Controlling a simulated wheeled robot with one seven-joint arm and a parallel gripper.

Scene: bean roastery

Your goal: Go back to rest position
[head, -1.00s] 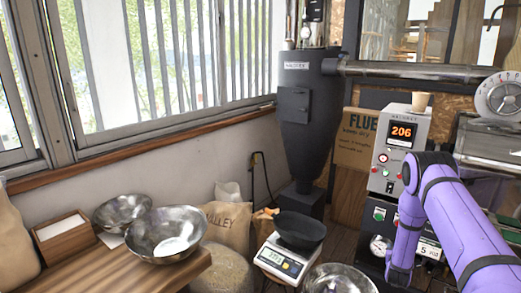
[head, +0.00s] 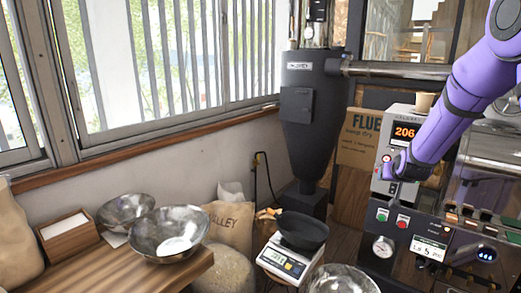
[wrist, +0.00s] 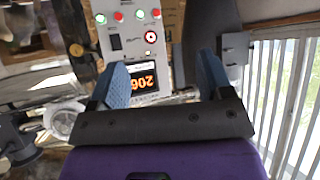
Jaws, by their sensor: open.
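My gripper (wrist: 162,62) is open and empty in the wrist view, its two blue fingers spread wide apart. Beyond the fingers is a control box (wrist: 118,32) with buttons, seen upside down, and its lit 206 display shows between them. In the head view my purple arm (head: 470,85) comes in from the upper right and slants down across the front of the control box (head: 402,112). The fingers cannot be made out in the head view.
A lower panel (head: 412,232) with buttons and gauges stands below the box. A dark pan (head: 301,232) rests on a white scale (head: 284,262). Metal bowls (head: 168,236) sit on the wooden table (head: 185,270) at left. A black cyclone (head: 310,110) stands in the middle.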

